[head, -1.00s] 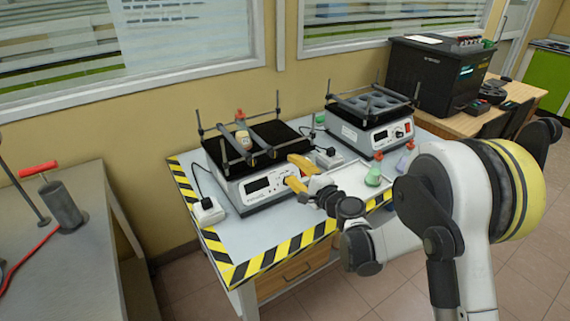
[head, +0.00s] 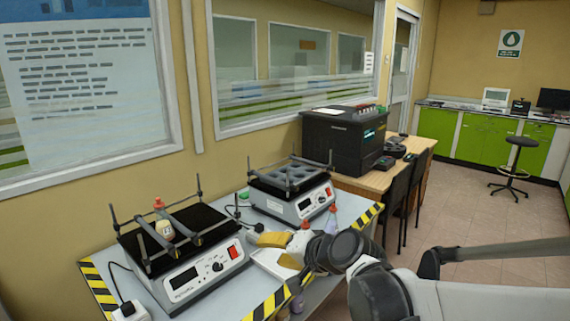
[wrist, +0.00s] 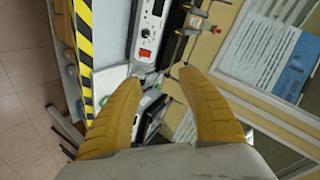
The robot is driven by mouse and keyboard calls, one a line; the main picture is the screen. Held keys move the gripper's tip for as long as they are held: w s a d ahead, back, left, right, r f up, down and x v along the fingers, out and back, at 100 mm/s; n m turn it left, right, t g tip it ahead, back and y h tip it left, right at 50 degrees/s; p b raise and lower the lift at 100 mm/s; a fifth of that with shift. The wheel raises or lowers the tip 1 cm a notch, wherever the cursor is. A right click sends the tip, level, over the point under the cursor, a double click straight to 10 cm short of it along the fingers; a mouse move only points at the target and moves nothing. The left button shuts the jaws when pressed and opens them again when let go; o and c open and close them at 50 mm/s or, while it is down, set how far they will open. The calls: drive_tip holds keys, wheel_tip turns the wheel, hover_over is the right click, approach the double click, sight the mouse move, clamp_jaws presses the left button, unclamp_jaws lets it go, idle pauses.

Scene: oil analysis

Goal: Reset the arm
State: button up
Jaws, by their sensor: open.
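My gripper (head: 266,249) has yellow fingers and is open and empty. In the head view it is over the striped-edge table, in front of the two shaker machines. In the wrist view my gripper (wrist: 160,77) shows its two fingers spread apart with nothing between them. My arm reaches in from the lower right and hides part of the table's front edge. A small bottle with an orange cap (head: 164,229) stands on the left shaker (head: 205,267), between its bars, apart from my gripper.
The right shaker (head: 310,205) has a rack with round holes. A red-capped flask (head: 331,217) is partly hidden behind my arm. A black machine (head: 340,145) stands on a wooden table further back. Open floor (head: 465,215) lies to the right, with a stool (head: 515,160).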

drive_tip(key=s+d+f+n+g+h, duration=0.2)
drive_tip(key=s+d+h, duration=0.6)
drive_tip(key=s+d, duration=1.4)
wheel_tip(320, 180, down, 2)
drive_tip(key=shift+s+n, duration=0.25)
drive_tip(key=shift+n, duration=0.65)
drive_tip(key=shift+c, duration=0.4)
